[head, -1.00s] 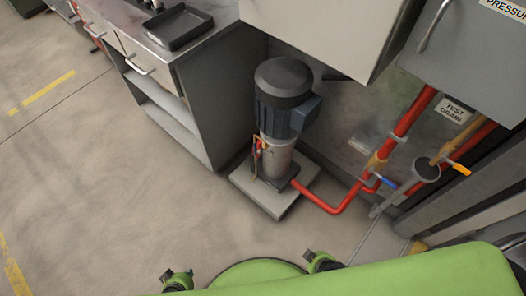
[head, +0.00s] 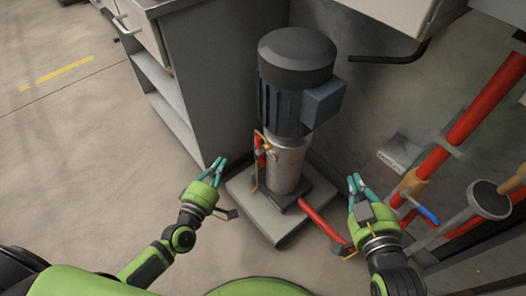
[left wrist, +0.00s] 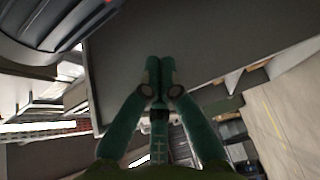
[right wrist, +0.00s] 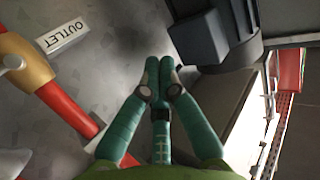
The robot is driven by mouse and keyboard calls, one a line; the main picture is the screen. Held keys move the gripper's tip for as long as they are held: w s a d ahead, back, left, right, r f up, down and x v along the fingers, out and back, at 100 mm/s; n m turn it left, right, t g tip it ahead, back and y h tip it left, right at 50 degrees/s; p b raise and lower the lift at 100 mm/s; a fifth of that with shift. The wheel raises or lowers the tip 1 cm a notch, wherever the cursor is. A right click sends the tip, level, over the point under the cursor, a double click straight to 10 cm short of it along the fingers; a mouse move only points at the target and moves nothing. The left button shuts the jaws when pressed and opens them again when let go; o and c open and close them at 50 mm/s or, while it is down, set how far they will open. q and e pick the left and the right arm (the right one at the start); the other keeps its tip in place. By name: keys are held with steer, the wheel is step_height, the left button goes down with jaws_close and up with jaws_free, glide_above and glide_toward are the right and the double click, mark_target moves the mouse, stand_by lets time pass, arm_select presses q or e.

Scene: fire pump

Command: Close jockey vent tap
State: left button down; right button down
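The jockey pump (head: 290,110) stands upright on a pale square base, with a dark motor on top and a silver lower casing. A small red fitting with thin brass tubing (head: 260,158), apparently the vent tap, is on the casing's left side; its handle position is too small to tell. My left gripper (head: 221,163) is shut and empty, left of the fitting and apart from it. In the left wrist view its fingertips (left wrist: 160,64) meet, and the dark motor is at upper left. My right gripper (head: 355,180) is shut and empty, right of the pump; its fingertips (right wrist: 160,64) meet.
A grey cabinet (head: 168,105) stands close behind and left of the pump. Red pipework (head: 470,120) with a blue-handled valve (head: 428,215) is at the right. An OUTLET sign (right wrist: 68,34) shows in the right wrist view. The floor (head: 90,140) at left is clear.

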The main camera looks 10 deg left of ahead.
mark_target(260, 144)
arm_select(q)
steer(key=shift+w+d+r+n, duration=0.3)
steer(key=shift+d+r+n, duration=0.05)
steer(key=shift+r+n, duration=0.1)
arm_select(e)
steer(key=shift+s+d+r+t, duration=0.1)
steer(key=shift+d+r+t, duration=0.05)
steer(key=shift+r, duration=0.3)
steer(key=shift+s+d+r+t, duration=0.1)
steer(key=shift+d+r+t, duration=0.05)
steer(key=shift+r, duration=0.3)
